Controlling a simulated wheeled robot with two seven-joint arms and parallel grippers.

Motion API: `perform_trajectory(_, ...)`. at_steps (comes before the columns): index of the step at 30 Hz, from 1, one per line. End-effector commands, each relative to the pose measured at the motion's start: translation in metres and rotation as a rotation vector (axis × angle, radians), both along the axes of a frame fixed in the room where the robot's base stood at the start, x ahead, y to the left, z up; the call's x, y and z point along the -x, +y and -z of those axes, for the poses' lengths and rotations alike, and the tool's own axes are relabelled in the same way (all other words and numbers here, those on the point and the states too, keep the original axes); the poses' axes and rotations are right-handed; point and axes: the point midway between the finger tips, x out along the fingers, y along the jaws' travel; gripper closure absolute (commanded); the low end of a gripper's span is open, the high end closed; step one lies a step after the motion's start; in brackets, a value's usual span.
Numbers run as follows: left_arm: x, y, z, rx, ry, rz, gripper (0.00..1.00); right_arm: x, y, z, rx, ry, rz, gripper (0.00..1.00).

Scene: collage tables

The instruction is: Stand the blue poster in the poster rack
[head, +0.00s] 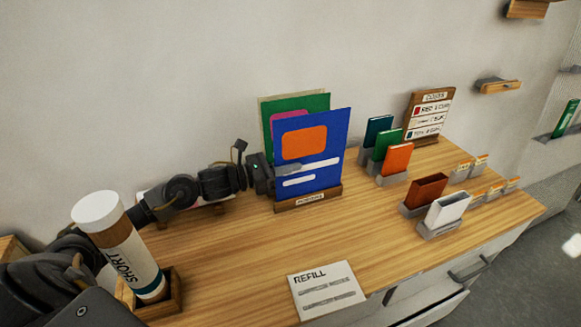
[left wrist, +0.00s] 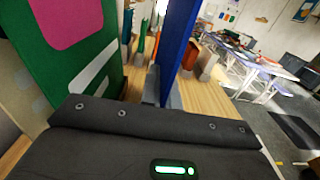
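The blue poster (head: 327,138), with an orange block and white bars, stands nearly upright at the wooden poster rack (head: 309,199), in front of a green poster (head: 291,104). Its lower edge is behind the rack's front lip; whether it rests on the bottom is hidden. My left gripper (head: 287,170) is at the blue poster's left edge, with one finger across its front. In the left wrist view the blue poster (left wrist: 181,40) shows edge-on between the two close fingers (left wrist: 163,92), and the green poster (left wrist: 75,60) is beside it at left. My right gripper is not in view.
Small holders with teal, green and orange books (head: 396,160) stand to the right, with brown and white boxes (head: 446,208) nearer. A sign board (head: 430,113) is behind. A REFILL card (head: 327,290) lies in front. A SHORT tube (head: 125,245) stands at left. The middle of the table is clear.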

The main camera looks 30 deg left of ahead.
Motion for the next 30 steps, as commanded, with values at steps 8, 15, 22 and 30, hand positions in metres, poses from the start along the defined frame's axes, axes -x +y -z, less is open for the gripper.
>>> perform_trajectory(8, 0.000, 0.000, -0.001, 0.001, -0.001, 0.000, 0.88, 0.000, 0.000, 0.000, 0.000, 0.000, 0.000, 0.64)
perform_trajectory(15, 0.000, 0.000, 0.000, 0.000, 0.000, 0.000, 0.71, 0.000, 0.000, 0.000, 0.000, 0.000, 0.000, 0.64)
perform_trajectory(22, 0.003, 0.003, 0.001, -0.001, 0.001, -0.001, 0.71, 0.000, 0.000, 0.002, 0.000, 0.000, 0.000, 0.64)
perform_trajectory(30, 0.038, 0.034, 0.007, -0.007, 0.005, -0.002, 0.71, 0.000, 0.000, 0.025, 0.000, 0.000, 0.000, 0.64)
